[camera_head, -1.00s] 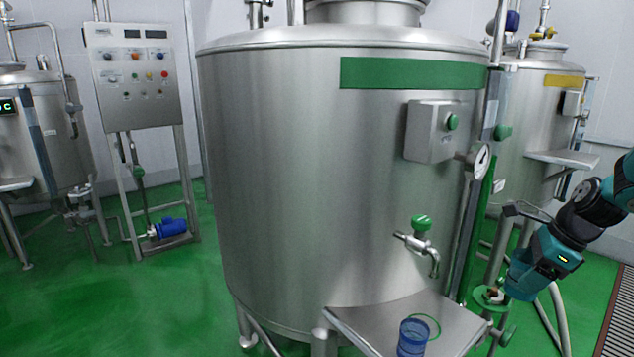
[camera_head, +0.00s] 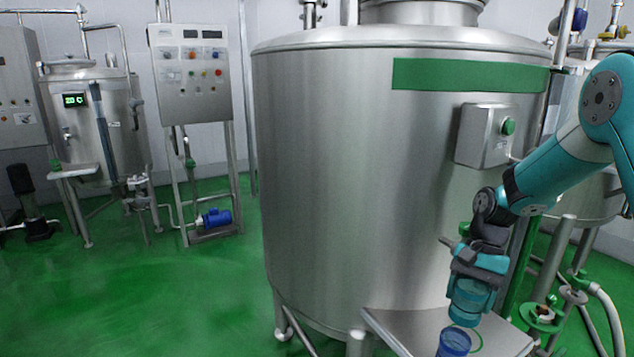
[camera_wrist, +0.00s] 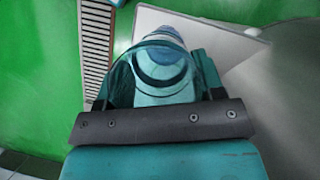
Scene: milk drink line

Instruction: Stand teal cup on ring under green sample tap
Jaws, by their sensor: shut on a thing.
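My gripper (camera_head: 470,284) is shut on the translucent teal cup (camera_head: 468,306) and holds it upright above the steel shelf (camera_head: 398,326) on the big tank. The cup also shows between the fingers in the wrist view (camera_wrist: 150,98). The green ring (camera_head: 477,341) lies on the shelf below the cup. A blue cup (camera_head: 454,344) stands at the ring's near left edge; I cannot tell whether it overlaps the ring. The sample tap's green knob (camera_head: 466,229) shows a little behind my wrist; its spout is hidden by my arm.
The big steel tank (camera_head: 350,190) with a green band (camera_head: 470,76) stands close behind the shelf. A grey button box (camera_head: 484,135) juts from it above my wrist. Pipework with a green flange (camera_head: 541,316) stands right of the shelf.

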